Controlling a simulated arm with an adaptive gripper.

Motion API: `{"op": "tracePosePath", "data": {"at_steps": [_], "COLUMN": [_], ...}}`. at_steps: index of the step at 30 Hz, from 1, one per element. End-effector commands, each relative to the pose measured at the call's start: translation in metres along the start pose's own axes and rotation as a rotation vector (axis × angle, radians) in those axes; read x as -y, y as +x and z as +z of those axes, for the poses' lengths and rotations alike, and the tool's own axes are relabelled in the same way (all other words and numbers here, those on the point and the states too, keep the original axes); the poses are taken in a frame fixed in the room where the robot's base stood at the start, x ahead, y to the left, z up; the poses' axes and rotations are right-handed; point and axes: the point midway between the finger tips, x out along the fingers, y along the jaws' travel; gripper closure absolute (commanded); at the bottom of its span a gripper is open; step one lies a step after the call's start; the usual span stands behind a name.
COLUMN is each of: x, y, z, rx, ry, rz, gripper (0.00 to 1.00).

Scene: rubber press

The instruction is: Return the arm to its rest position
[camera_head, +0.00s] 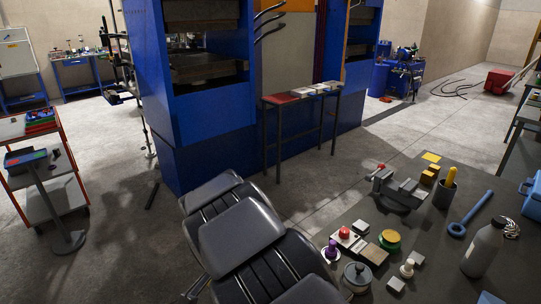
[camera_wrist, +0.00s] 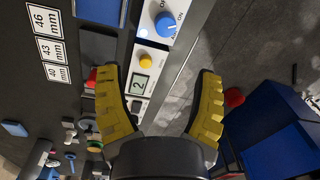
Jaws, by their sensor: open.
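My gripper (camera_wrist: 158,72) shows in the wrist view with its two yellow ribbed fingers spread wide apart. Nothing is between them. Beyond the fingers is a light control panel with a blue ON knob (camera_wrist: 166,24), a yellow button (camera_wrist: 162,58) and a small display (camera_wrist: 140,85) reading 2. The fingertips appear apart from the panel, but the distance is hard to tell. I cannot make out the gripper in the head view.
In the head view, a blue press (camera_head: 215,140) stands behind a narrow side table (camera_head: 305,92). A dark workbench (camera_head: 438,226) at right holds a vise (camera_head: 398,188), a grey bottle (camera_head: 482,250) and several small parts. An orange-framed cart (camera_head: 77,180) stands at left.

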Motion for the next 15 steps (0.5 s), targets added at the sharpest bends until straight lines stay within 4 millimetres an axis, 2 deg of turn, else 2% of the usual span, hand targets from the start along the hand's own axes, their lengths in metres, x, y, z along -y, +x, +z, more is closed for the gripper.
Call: {"op": "tracePosePath", "data": {"at_steps": [5,8,12,15], "x": [-0.05,-0.093,-0.152,-0.194], "y": [-0.047,-0.079,-0.115,-0.134], "z": [-0.019,-0.023,-0.013,0.004], "rx": [-0.007,0.001,0.03,0.062], "ry": [-0.04,-0.088,-0.169,-0.239], "rz": [0.025,0.046,0.066,0.077], "gripper": [0.34,0.34,0.34,0.34]}}
